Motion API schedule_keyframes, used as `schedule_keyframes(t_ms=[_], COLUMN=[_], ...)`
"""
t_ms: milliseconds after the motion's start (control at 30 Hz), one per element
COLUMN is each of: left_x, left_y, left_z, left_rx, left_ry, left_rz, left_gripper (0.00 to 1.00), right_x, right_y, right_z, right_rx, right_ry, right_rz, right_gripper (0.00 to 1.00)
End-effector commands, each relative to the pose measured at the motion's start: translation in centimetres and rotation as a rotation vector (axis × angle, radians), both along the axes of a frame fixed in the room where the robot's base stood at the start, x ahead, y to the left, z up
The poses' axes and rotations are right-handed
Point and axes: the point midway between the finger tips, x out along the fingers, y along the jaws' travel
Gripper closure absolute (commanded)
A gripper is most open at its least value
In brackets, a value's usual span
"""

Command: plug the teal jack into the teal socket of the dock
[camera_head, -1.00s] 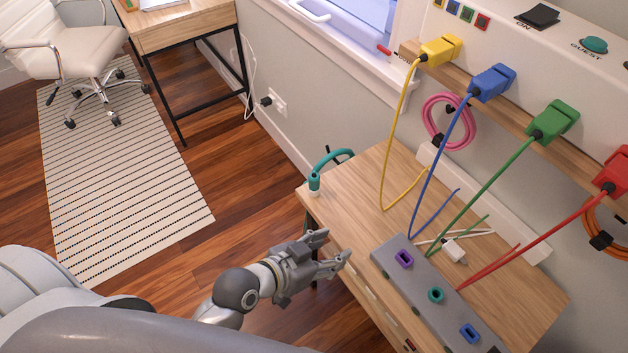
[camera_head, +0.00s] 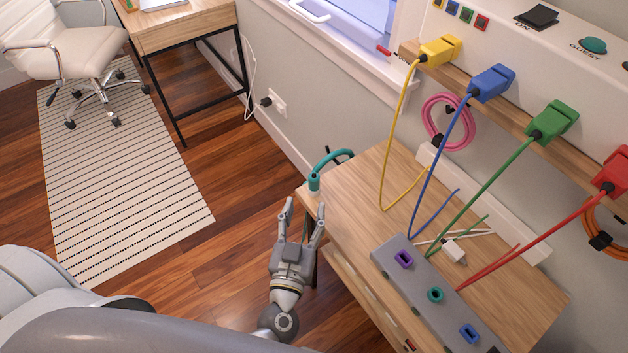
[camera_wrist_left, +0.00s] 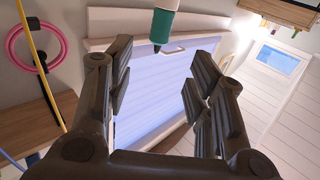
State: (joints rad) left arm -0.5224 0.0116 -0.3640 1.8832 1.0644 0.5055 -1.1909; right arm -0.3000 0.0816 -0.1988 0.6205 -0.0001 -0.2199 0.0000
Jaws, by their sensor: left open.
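My right gripper is out of view.
The dock also has a purple socket (camera_head: 403,258) and a blue socket (camera_head: 469,333). Yellow (camera_head: 440,51), blue (camera_head: 491,83), green (camera_head: 553,122) and red (camera_head: 612,172) plugs sit on the shelf, their cables hanging over the desk. A white adapter (camera_head: 454,252) lies behind the dock.

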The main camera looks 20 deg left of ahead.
Motion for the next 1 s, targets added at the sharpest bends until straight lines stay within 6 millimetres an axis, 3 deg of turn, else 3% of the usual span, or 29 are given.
schedule_keyframes(t_ms=[300, 567, 800, 1000], left_x=[4.3, 5.9, 9.0, 10.3], left_y=[0.6, 0.7, 0.9, 1.1], left_z=[0.1, 0.0, -0.2, -0.3], left_rx=[0.000, 0.001, 0.001, 0.002], left_ry=[-0.003, -0.003, -0.004, -0.002], left_rz=[0.004, 0.004, 0.003, 0.004], left_gripper=[0.51, 0.51, 0.51, 0.51], right_x=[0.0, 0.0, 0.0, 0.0], right_y=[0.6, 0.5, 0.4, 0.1], right_z=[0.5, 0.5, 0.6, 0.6], right_rx=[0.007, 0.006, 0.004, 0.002], right_ry=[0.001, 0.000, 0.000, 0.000], right_rz=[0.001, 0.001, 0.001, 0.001], right_gripper=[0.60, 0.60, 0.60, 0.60])
